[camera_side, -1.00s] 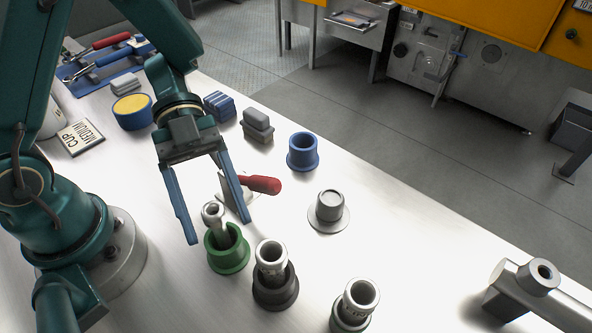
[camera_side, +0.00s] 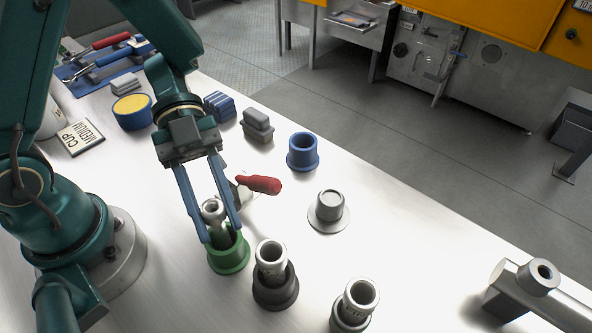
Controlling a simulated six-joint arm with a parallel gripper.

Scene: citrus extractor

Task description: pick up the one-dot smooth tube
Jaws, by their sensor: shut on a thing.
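A metal tube (camera_side: 213,209) with a ring-shaped top stands in a green cup holder (camera_side: 229,260), leaning a little. My gripper (camera_side: 221,232) reaches down over it, its two blue fingers closed on either side of the tube just above the green rim. A second metal tube (camera_side: 270,256) stands in a dark grey holder (camera_side: 277,293) to the right. A third metal tube (camera_side: 361,294) stands in another dark holder (camera_side: 343,322) at the lower edge. I cannot make out dot marks on any tube. The gripped tube's lower part is hidden in the holder.
A red-handled tool (camera_side: 262,185) lies close behind my right finger. A metal pipe fixture (camera_side: 537,280) is at lower right. The table between is clear.

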